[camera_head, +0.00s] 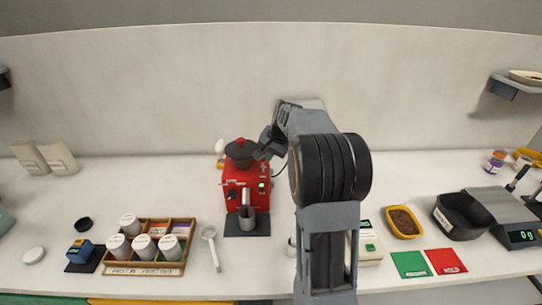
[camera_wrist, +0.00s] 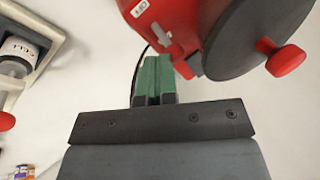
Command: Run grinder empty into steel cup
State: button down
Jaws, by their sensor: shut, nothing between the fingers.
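The red grinder (camera_head: 236,182) stands upright at the back middle of the table, with a dark round lid and red knob on top. A green light shows on its front. The steel cup (camera_head: 247,220) stands under its spout on a dark base. My gripper (camera_head: 262,152) is at the upper right side of the grinder, close to the lid. In the wrist view, the green fingers (camera_wrist: 154,66) are shut and empty, beside the grinder's red body (camera_wrist: 180,22) and dark lid (camera_wrist: 250,35). I cannot tell whether they touch it. The cup's inside is not readable.
A wooden tray (camera_head: 146,268) with several white jars and a spoon-like strainer (camera_head: 209,236) lie left of the grinder. Right are a yellow bowl (camera_head: 388,229), green card (camera_head: 411,265), red card (camera_head: 446,261), black bin (camera_head: 463,215) and scale (camera_head: 497,200). My arm hides part of the table.

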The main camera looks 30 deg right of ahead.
jog(key=shift+r+p, duration=0.3)
jog(key=shift+r, duration=0.25)
jog(key=s+d+r, duration=0.2)
jog(key=d+r, duration=0.3)
jog(key=r, duration=0.5)
jog(key=shift+d+r, duration=0.15)
dwell(0.6)
